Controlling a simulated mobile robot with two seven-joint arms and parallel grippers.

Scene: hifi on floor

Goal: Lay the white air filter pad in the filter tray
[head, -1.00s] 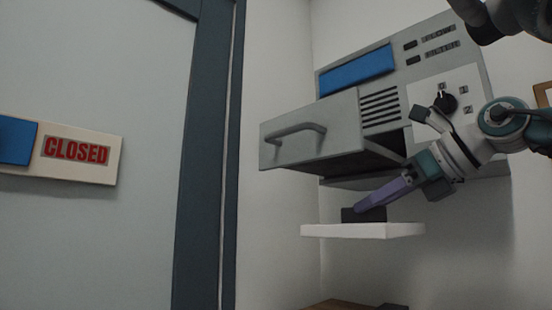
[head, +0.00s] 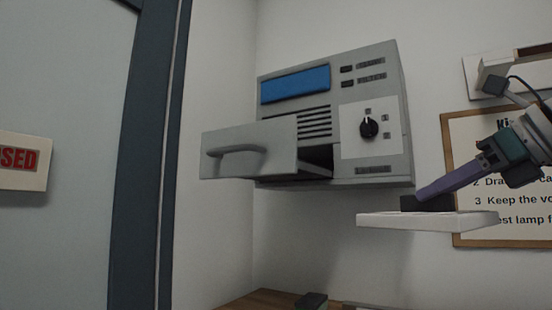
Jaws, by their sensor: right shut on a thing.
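The white filter pad (head: 385,221) is a flat, pale slab with a dark block (head: 428,203) on top. My right gripper (head: 425,194), with purple fingers, comes in from the right and is shut on this block, holding the pad level in the air. The filter tray (head: 247,150) is a grey drawer with a bar handle, pulled out of the grey wall unit (head: 385,60). Its inside is mostly hidden behind its front and side. The pad is below and to the right of the tray, apart from it. My left gripper is not in view.
The unit has a black dial (head: 369,127) and a blue panel (head: 296,84). A framed notice (head: 460,130) hangs behind my right arm. A wooden surface (head: 255,300) with a small dark object (head: 311,300) lies below. A door stands at left.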

